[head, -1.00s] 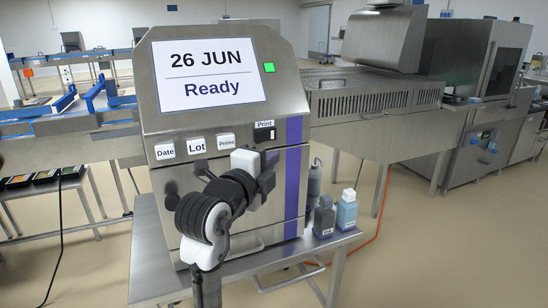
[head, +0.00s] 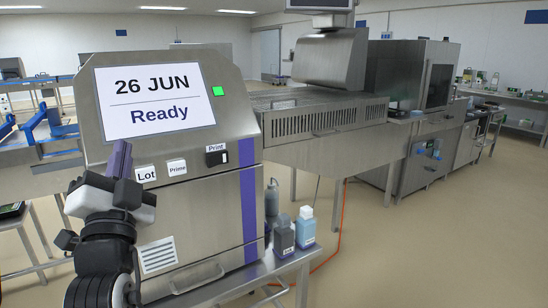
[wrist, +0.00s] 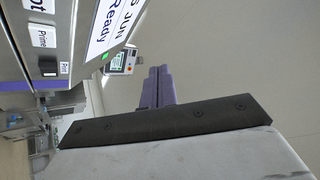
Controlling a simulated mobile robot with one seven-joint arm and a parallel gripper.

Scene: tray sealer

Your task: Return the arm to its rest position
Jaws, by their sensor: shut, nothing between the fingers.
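My gripper (head: 121,150) is at the left of the head view, in front of the lower left of the printer's screen. Its purple fingers point up and are shut with nothing between them. In the wrist view the two fingers (wrist: 155,84) lie side by side, free of any object. My arm hides the spot left of the Lot button. The printer (head: 205,200) is a steel cabinet with a purple stripe. Its screen (head: 155,95) reads "26 JUN" and "Ready". A green light (head: 218,91) shows beside the screen.
The Lot button (head: 147,174), Prime button (head: 177,168) and black Print switch (head: 216,158) are on the printer front, close to my arm. A dark bottle (head: 284,236) and a blue bottle (head: 305,228) stand to its right. Open floor (head: 400,250) lies at the right.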

